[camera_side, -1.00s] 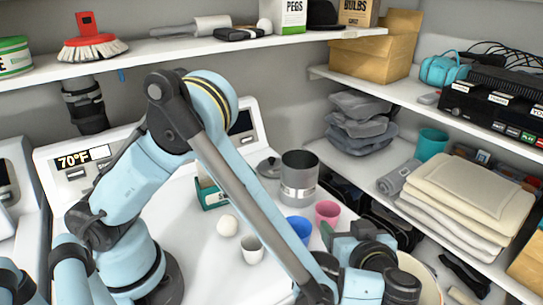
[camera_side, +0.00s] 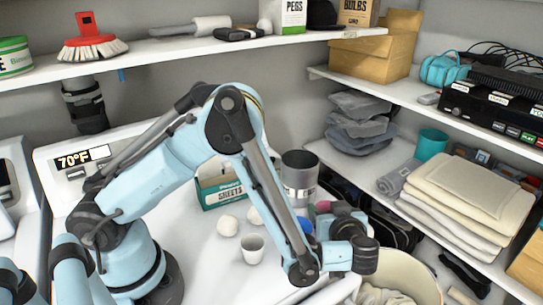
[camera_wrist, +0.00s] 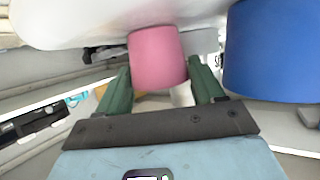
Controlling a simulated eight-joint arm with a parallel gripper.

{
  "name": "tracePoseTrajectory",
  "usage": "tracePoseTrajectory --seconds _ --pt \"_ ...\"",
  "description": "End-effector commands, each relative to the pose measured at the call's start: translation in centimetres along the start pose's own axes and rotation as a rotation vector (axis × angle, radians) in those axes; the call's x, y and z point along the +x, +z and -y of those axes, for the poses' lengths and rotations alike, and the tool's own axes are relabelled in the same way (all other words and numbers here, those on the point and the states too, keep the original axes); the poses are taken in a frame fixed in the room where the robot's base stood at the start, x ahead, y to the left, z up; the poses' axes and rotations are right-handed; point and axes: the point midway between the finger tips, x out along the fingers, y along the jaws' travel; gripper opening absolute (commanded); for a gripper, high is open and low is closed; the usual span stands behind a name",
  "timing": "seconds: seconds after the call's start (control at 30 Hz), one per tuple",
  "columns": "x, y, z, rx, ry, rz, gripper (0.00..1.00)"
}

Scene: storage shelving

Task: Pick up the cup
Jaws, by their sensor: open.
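A pink cup (camera_wrist: 158,60) shows between the two green fingers of my gripper (camera_wrist: 160,72) in the wrist view, near their tips. The fingers are apart, one on either side of it; I cannot tell whether they touch it. A larger-looking blue cup (camera_wrist: 272,50) is just to the right. In the side view, the pink cup (camera_side: 323,206) and the blue cup (camera_side: 305,225) are mostly hidden behind my arm and gripper. A small white cup (camera_side: 252,248) stands left of my forearm, and a teal cup (camera_side: 432,142) stands on the right shelf.
A grey metal canister (camera_side: 299,178) and a green sheets box (camera_side: 220,190) stand behind the cups on the white surface. A white ball (camera_side: 228,226) lies near the white cup. A basket (camera_side: 432,285) is at the front right.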

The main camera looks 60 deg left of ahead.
Motion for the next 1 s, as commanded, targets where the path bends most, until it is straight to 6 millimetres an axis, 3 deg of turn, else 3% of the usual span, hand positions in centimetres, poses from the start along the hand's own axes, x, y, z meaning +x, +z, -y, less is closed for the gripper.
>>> tracePoseTrajectory --seconds 0.33,0.57,1.0 --pt "0.85 0.01 0.0 0.001 0.0 0.0 0.67" --pt "0.83 0.01 0.01 0.001 0.0 0.0 0.33" --pt "0.54 -0.67 0.0 0.001 0.0 0.0 0.33"
